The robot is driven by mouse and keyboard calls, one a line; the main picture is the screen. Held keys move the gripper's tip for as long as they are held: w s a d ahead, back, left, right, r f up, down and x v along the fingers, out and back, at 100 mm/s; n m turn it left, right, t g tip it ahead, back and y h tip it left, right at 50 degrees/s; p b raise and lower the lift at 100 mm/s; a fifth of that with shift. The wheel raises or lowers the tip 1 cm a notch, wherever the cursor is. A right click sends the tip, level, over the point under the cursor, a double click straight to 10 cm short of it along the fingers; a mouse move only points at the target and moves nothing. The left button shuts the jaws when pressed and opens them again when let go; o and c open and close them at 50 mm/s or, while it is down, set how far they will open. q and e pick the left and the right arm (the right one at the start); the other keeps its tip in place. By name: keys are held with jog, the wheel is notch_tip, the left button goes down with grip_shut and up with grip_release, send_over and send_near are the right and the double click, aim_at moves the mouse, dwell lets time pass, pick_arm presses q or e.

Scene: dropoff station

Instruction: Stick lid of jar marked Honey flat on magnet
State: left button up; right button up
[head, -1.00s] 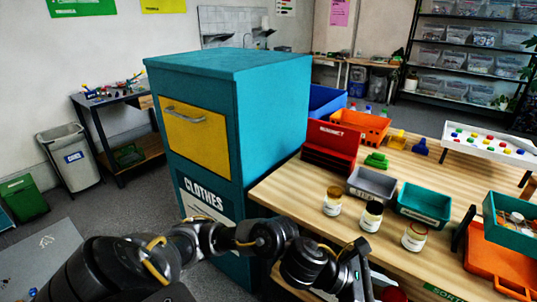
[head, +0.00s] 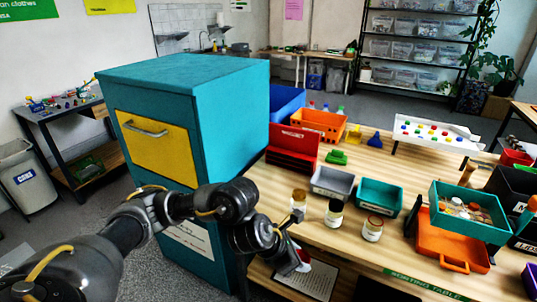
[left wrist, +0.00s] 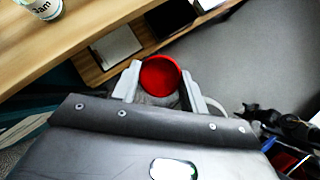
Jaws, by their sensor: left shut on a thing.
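My left gripper (head: 297,264) hangs in front of the wooden table's front edge, below the tabletop. In the left wrist view, the left gripper (left wrist: 162,80) is shut on a red round lid (left wrist: 160,74), its face turned to the camera. Three small labelled jars stand upright on the table: one with a golden top (head: 299,199), one with a dark top (head: 334,213) and one with a reddish-brown top (head: 371,230). Their labels are too small to read in the head view. A jar (left wrist: 42,8) in the wrist view appears to read "Jam". I cannot pick out the magnet. My right gripper is out of view.
Grey (head: 332,181) and teal (head: 380,196) bins stand behind the jars, with a red holder (head: 291,150) further back. A teal tray (head: 441,208) and orange case (head: 450,248) lie right. The tall teal cabinet (head: 190,95) stands left of the table. A lower shelf (left wrist: 97,65) lies beneath the tabletop.

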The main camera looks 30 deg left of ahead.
pick_arm(q)
jog(key=w+a+f+m+t+y+p, duration=0.1)
jog(key=w+a+m+p, duration=0.1)
jog(key=a+m, duration=0.6)
jog(key=w+a+f+m+y+p, duration=0.1)
jog(key=w+a+m+y+p, duration=0.1)
jog(key=a+m, duration=0.7)
jog(key=w+a+f+m+t+y+p, duration=0.1)
jog(key=w+a+m+p, duration=0.3)
jog(key=a+m, duration=0.5)
jog(key=a, duration=0.5)
jog(key=shift+w+t, duration=0.15)
jog(key=shift+t, duration=0.15)
